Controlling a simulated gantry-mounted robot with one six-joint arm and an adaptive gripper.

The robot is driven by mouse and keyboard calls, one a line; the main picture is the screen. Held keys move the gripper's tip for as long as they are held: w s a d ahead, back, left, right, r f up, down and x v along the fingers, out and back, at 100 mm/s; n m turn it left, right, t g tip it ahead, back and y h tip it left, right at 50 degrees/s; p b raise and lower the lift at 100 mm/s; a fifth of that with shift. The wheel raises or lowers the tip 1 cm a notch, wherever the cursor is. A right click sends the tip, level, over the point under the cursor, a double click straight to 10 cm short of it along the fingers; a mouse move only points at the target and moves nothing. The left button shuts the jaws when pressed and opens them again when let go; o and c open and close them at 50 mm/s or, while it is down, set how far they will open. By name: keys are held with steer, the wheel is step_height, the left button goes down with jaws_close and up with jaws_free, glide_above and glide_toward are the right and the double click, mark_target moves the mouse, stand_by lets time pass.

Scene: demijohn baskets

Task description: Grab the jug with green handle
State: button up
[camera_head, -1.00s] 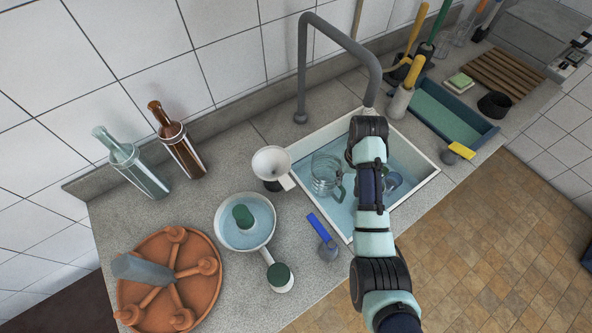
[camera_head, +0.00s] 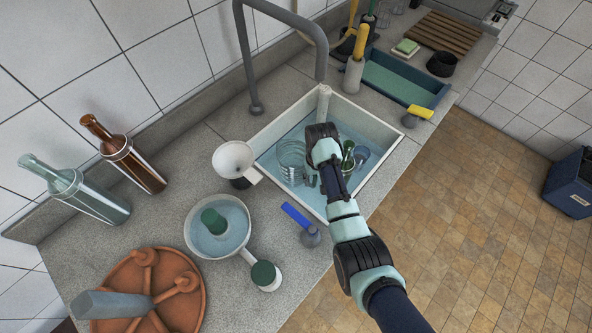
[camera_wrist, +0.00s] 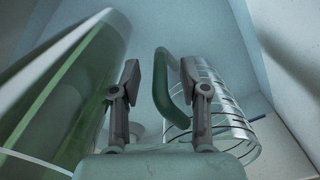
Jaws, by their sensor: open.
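The jug (camera_head: 291,154) is clear ribbed glass and stands in the sink in the head view. In the wrist view the jug (camera_wrist: 222,112) fills the right side, and its green handle (camera_wrist: 162,95) curves toward the middle. My gripper (camera_wrist: 160,76) is open, with its two fingers on either side of the handle in the picture. The right finger overlaps the handle's edge; I cannot tell if they touch.
A large green glass object (camera_wrist: 65,85) stands close to my left finger. The white sink (camera_head: 268,137) has walls around the jug. A grey tap arches over the sink. A blue-handled brush (camera_head: 297,215) and a white funnel (camera_head: 233,158) lie near its left side.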

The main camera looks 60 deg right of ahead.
steer(key=shift+f, duration=0.6)
steer(key=shift+c, duration=0.3)
jaws_close()
steer(key=shift+r, duration=0.2)
step_height(320, 180, up, 20)
steer(key=p, duration=0.9)
steer(key=shift+f, duration=0.1)
